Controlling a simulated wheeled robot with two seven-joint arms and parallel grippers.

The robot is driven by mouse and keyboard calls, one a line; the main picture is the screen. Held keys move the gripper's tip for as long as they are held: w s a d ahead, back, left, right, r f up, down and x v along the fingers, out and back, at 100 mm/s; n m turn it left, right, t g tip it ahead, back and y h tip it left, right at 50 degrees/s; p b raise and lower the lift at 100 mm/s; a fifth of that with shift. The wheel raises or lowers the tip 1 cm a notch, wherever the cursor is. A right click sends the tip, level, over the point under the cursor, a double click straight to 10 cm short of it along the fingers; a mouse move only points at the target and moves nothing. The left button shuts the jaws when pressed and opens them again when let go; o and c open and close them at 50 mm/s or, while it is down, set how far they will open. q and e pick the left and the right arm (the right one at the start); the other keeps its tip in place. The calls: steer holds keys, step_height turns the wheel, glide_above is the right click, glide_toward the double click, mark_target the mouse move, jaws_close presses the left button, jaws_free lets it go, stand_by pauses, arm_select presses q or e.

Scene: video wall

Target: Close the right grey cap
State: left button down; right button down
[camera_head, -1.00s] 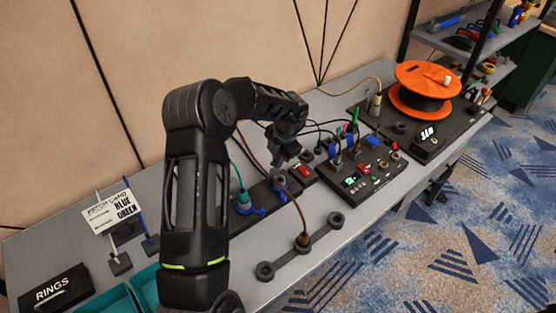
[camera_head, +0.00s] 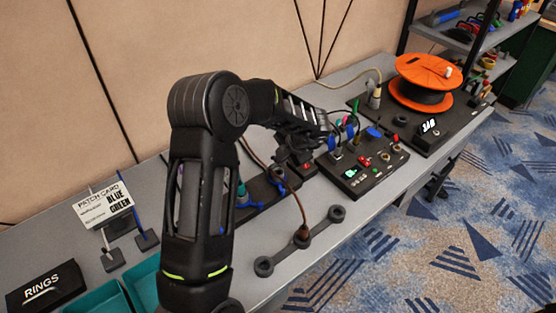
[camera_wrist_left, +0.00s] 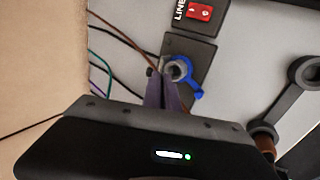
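My left gripper hangs over the dark socket strip (camera_head: 262,192); its fingertips are hidden behind the arm in the head view. In the left wrist view the two purple-grey fingers (camera_wrist_left: 163,88) are close together, with nothing clearly held. They are just left of a round grey socket piece (camera_wrist_left: 179,69) with a blue lever or ring (camera_wrist_left: 192,88) on the dark plate; contact cannot be told. This is the only grey cap-like part clearly seen near the fingers; whether it is the right grey cap cannot be told. My right gripper is not in view.
A red switch (camera_wrist_left: 200,11) lies beyond the socket. A dark three-ring bar (camera_head: 302,237) with a brown cable stands in front. A black control panel (camera_head: 362,165) and orange reel (camera_head: 428,72) are on the right. Several cables cross near the fingers.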

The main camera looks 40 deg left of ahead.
arm_select(q)
steer(key=d+f+t+y+b, duration=0.1)
steer(key=f+y+b, duration=0.1)
steer(key=b, duration=0.3)
steer(key=d+f+y+b, duration=0.1)
steer(key=y+b, duration=0.2)
steer(key=b, duration=0.2)
steer(key=s+d+f+t+y+b, duration=0.1)
steer(key=d+f+y+b, duration=0.1)
steer(key=b, duration=0.3)
steer(key=shift+f+t+y, duration=0.3)
steer(key=shift+f+y, duration=0.05)
steer(key=shift+y, duration=0.25)
steer(key=shift+s+f+y+b, duration=0.1)
steer(key=shift+f+y+b, duration=0.25)
steer(key=shift+y+b, duration=0.6)
steer(key=c, duration=2.1)
jaws_free()
steer(key=o, duration=0.5)
steer(key=shift+c, duration=0.2)
steer(key=shift+v, duration=3.85)
steer(key=shift+s, duration=0.1)
